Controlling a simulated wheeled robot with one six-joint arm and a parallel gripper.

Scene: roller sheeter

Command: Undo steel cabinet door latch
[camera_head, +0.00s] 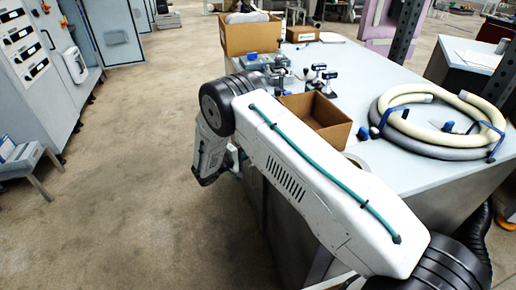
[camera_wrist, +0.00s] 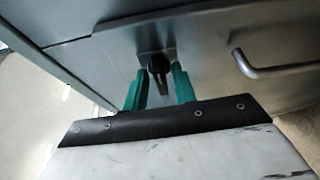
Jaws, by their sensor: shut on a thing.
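In the wrist view, the grey steel cabinet door (camera_wrist: 215,45) fills the upper part. A dark latch (camera_wrist: 159,68) sits on the door, between the two green fingers of my gripper (camera_wrist: 159,85). The fingers are shut on the latch, one on each side of it. The latch's lower end points down toward the gripper's palm. In the head view my arm bends down beside the workbench, and the gripper's fingertips, the latch and the door are hidden there.
A bent metal handle (camera_wrist: 275,68) sticks out to the right of the latch. The workbench (camera_head: 405,80) carries an open cardboard box (camera_head: 318,120) and a coiled cream hose (camera_head: 435,98). Floor (camera_head: 130,170) on the left is clear, with a small stand (camera_head: 25,160) at the edge.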

